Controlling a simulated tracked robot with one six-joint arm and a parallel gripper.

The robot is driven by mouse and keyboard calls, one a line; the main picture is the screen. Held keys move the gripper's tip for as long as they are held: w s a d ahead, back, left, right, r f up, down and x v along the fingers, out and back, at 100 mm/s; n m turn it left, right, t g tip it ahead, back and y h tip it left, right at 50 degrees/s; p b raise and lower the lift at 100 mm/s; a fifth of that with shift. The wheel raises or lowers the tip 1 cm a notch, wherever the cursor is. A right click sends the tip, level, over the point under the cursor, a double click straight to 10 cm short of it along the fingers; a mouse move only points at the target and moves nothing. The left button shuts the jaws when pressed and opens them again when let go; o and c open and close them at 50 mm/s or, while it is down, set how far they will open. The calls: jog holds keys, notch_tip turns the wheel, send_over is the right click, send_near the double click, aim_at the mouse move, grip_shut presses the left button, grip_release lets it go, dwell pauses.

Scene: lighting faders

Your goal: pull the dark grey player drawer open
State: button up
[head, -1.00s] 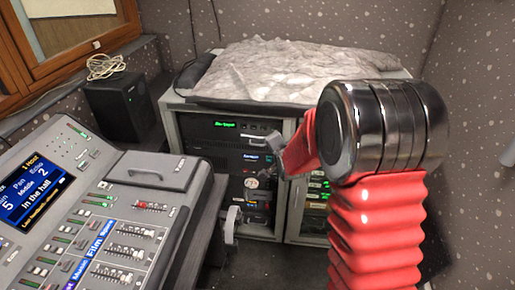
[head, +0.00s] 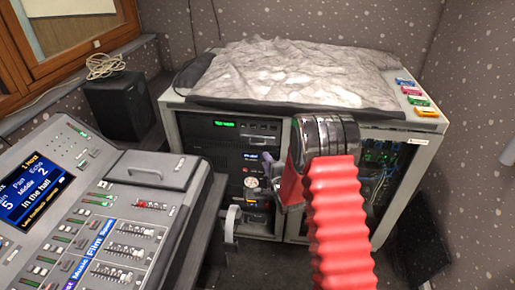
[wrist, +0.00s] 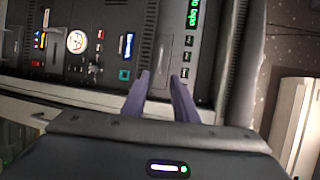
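The dark grey player (head: 203,133), with a green lit display, sits at the top of the rack in the head view. In the wrist view, turned on its side, its front shows the display, several small buttons and a narrow rectangular dark grey panel (wrist: 162,55), which seems to be the drawer front. It looks flush with the player. My gripper (wrist: 162,76) is open, its two purple-grey fingers apart with nothing visible between them. The fingertips point at the lower end of that panel; I cannot tell whether they touch. In the head view my gripper (head: 272,160) is partly hidden by my wrist.
Below the player, the rack holds a unit with a white round dial (wrist: 77,41) and small knobs. A crumpled grey cloth (head: 290,75) covers the rack top. The mixing desk (head: 125,205) stands at left. A black speaker (head: 118,105) stands behind the desk.

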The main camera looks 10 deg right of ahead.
send_near(257, 139)
jog(key=shift+w+a+f, duration=0.2)
jog(key=shift+w+f, duration=0.15)
jog(key=shift+w, duration=0.35)
jog(key=shift+w+a+f, duration=0.2)
jog(key=shift+w+f, duration=0.15)
jog(key=shift+w, duration=0.3)
jog(key=shift+w+a+f, duration=0.2)
jog(key=shift+w+f, duration=0.15)
jog(key=shift+w, duration=0.35)
jog(key=shift+c, duration=0.2)
grip_shut()
jog(key=shift+f, duration=0.15)
